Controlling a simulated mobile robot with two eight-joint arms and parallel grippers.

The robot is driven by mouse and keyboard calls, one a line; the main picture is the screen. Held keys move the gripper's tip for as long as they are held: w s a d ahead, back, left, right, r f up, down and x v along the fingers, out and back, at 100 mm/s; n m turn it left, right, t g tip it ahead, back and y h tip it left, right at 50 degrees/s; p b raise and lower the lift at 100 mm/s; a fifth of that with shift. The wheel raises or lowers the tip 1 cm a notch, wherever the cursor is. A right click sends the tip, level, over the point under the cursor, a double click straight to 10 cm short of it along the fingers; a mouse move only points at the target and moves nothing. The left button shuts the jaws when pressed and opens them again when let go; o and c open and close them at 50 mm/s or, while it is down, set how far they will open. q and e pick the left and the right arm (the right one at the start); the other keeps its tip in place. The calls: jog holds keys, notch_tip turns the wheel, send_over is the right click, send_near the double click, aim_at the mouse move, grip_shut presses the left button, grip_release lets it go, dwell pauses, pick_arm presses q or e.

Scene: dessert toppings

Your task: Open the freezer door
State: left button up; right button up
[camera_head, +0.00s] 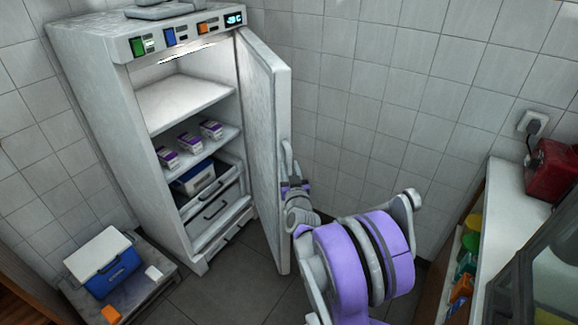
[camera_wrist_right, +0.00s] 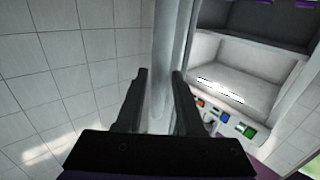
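The white freezer (camera_head: 95,110) stands at the back left. Its door (camera_head: 262,120) is swung wide open to the right, and the shelves inside show. The door handle (camera_head: 287,155) is on the door's right-hand side. My right gripper (camera_head: 293,187) is at the lower part of this handle. In the right wrist view, the two dark fingers of my right gripper (camera_wrist_right: 160,98) stand on either side of a pale upright bar, the handle, and look closed on it. The exact contact is hard to see. My left gripper is not in view.
Purple-and-white boxes (camera_head: 190,144) and a bin (camera_head: 199,178) are inside the freezer. A blue cooler box (camera_head: 108,265) stands at lower left. A counter (camera_head: 498,215) with a red appliance (camera_head: 552,170) is at right. A tiled wall is behind the door.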

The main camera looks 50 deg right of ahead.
jog(key=v, duration=0.9)
jog(key=shift+s+a+b, duration=0.15)
jog(key=shift+a+b, duration=0.05)
jog(key=shift+b, duration=0.2)
